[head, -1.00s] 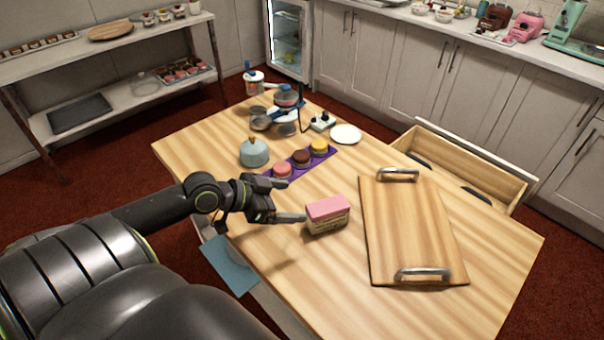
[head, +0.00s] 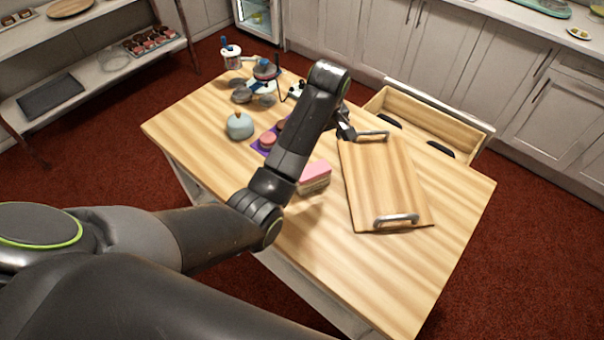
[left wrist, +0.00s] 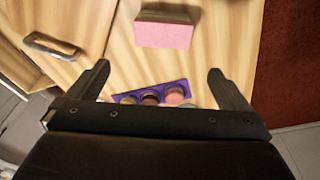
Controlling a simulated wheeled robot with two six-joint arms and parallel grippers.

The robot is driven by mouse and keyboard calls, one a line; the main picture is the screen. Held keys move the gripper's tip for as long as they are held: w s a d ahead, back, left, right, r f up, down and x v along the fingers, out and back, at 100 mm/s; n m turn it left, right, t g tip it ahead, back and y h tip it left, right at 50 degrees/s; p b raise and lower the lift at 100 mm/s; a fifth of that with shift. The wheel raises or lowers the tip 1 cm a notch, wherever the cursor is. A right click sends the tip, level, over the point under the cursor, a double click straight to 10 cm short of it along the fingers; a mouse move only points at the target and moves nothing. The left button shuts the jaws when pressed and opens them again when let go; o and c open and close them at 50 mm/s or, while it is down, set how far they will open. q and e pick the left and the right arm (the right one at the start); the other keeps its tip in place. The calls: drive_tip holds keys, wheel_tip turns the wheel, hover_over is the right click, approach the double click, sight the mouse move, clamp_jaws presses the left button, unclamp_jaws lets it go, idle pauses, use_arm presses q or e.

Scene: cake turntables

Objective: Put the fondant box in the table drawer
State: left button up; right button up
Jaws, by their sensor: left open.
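The fondant box (head: 314,178), pink on top with a pale patterned side, stands on the table beside the wooden board, partly covered by my left arm. Its pink face shows in the left wrist view (left wrist: 164,35), beyond the fingertips and apart from them. My left gripper (head: 346,128) is above the table near the board's far handle, mostly hidden by my arm. My right gripper is not in view.
A wooden board (head: 385,185) with metal handles lies right of the box. A purple tray (head: 259,148) with small cakes, a blue-grey domed pot (head: 239,126) and a turntable cluster (head: 262,82) stand left and behind. The table's front right is clear.

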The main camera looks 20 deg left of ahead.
use_arm(q)
drive_tip(key=b, duration=0.4)
approach(313, 170)
drive_tip(key=shift+w, duration=0.3)
drive_tip(key=f, duration=0.4)
drive_tip(key=f+p, duration=0.1)
drive_tip(key=f, duration=0.1)
drive_tip(key=shift+w+a+f, duration=0.35)
drive_tip(key=shift+a, duration=0.05)
drive_tip(key=f, duration=0.3)
drive_tip(key=f+p, duration=0.1)
drive_tip(key=f, duration=0.1)
drive_tip(key=shift+a, duration=0.25)
drive_tip(key=shift+w+f, duration=0.1)
drive_tip(key=shift+f, duration=0.4)
drive_tip(key=shift+r, duration=0.1)
drive_tip(key=c, duration=1)
